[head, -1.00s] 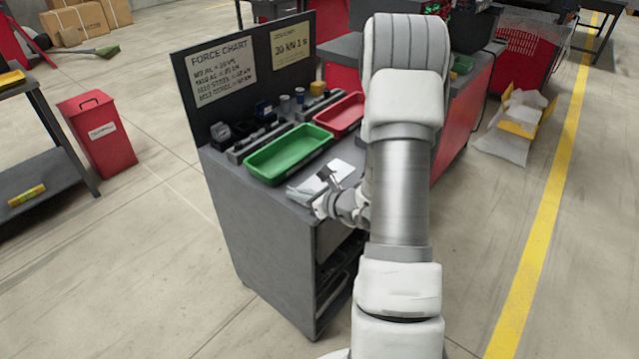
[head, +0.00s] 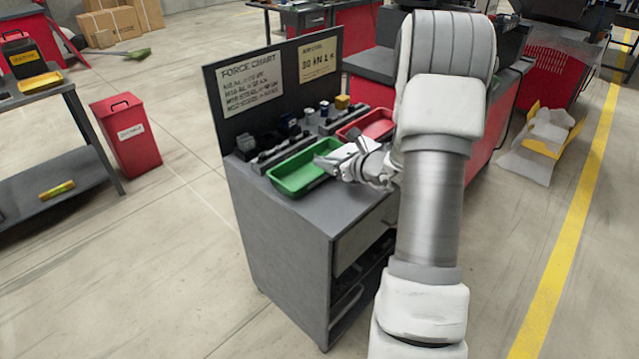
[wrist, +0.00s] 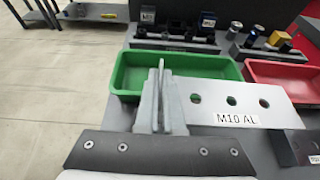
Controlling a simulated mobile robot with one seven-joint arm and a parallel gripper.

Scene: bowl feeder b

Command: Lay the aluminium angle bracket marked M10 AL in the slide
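The bracket marked M10 AL (wrist: 238,104) is a pale plate with a row of holes and a white label, right of my fingers in the wrist view. My gripper (wrist: 160,75) appears shut on its left end, though the contact is partly hidden. In the head view my gripper (head: 338,163) is above the bench near the green tray (head: 285,185), with the pale bracket (head: 352,150) beside it. The green tray is behind the fingers in the wrist view (wrist: 122,72). I cannot identify the slide for certain.
A red tray (wrist: 286,72) stands right of the green one. Dark holders with small parts (wrist: 175,45) line the back below the force chart board (head: 250,90). A dark labelled block (wrist: 290,150) is at lower right in the wrist view. The bench front (head: 310,215) is clear.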

